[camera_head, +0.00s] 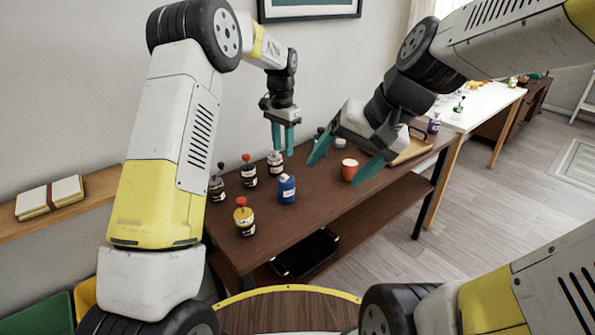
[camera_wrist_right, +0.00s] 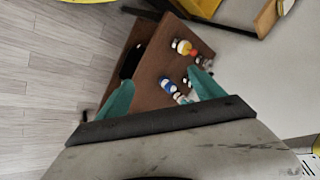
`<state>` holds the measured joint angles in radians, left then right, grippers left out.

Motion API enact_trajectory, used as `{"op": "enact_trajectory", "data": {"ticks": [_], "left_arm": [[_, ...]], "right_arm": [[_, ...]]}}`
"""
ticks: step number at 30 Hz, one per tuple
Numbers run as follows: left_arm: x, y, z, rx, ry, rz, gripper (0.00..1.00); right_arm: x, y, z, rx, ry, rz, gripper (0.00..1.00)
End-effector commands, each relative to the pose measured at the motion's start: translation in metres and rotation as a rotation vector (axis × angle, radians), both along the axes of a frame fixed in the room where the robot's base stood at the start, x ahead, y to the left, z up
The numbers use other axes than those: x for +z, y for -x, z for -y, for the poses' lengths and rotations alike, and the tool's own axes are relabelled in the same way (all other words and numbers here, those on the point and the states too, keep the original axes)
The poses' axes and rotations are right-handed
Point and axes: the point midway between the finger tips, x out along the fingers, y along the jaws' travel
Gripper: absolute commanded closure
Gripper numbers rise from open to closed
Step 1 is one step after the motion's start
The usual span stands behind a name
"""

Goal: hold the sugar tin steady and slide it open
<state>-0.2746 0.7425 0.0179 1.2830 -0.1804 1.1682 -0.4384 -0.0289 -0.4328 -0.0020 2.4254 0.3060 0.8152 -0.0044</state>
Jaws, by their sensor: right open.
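No item can be surely identified as the sugar tin. The right wrist view shows these fingers (camera_wrist_right: 160,82) with the table beyond.
A tan tray (camera_head: 412,150) lies at the table's right end, partly behind my right gripper. A dark flat item (camera_head: 306,252) rests on the lower shelf. A white table (camera_head: 480,108) stands further right. A wooden ledge with a book (camera_head: 49,197) is at left.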

Motion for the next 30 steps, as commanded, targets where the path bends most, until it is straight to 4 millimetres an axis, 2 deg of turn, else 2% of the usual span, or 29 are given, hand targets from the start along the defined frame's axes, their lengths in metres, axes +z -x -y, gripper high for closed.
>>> {"op": "enact_trajectory", "data": {"ticks": [6, 11, 20, 27, 30], "left_arm": [[0.0, 0.0, 0.0, 0.001, 0.0, 0.0, 0.64], [0.0, 0.0, 0.0, 0.001, 0.0, 0.0, 0.64], [0.0, 0.0, 0.0, 0.001, 0.0, 0.0, 0.64], [0.0, 0.0, 0.0, 0.001, 0.0, 0.0, 0.64], [0.0, 0.0, 0.0, 0.001, 0.0, 0.0, 0.64]], "right_arm": [[-0.029, -0.044, -0.028, -0.163, -0.244, -0.221, 0.23], [-0.052, -0.082, -0.042, -0.307, -0.419, -0.365, 0.23], [-0.102, -0.172, -0.06, -0.613, -0.764, -0.575, 0.23], [-0.169, -0.244, -0.051, -0.912, -1.02, -0.701, 0.23], [-0.202, -0.258, -0.052, -1.061, -1.13, -0.79, 0.23]]}}
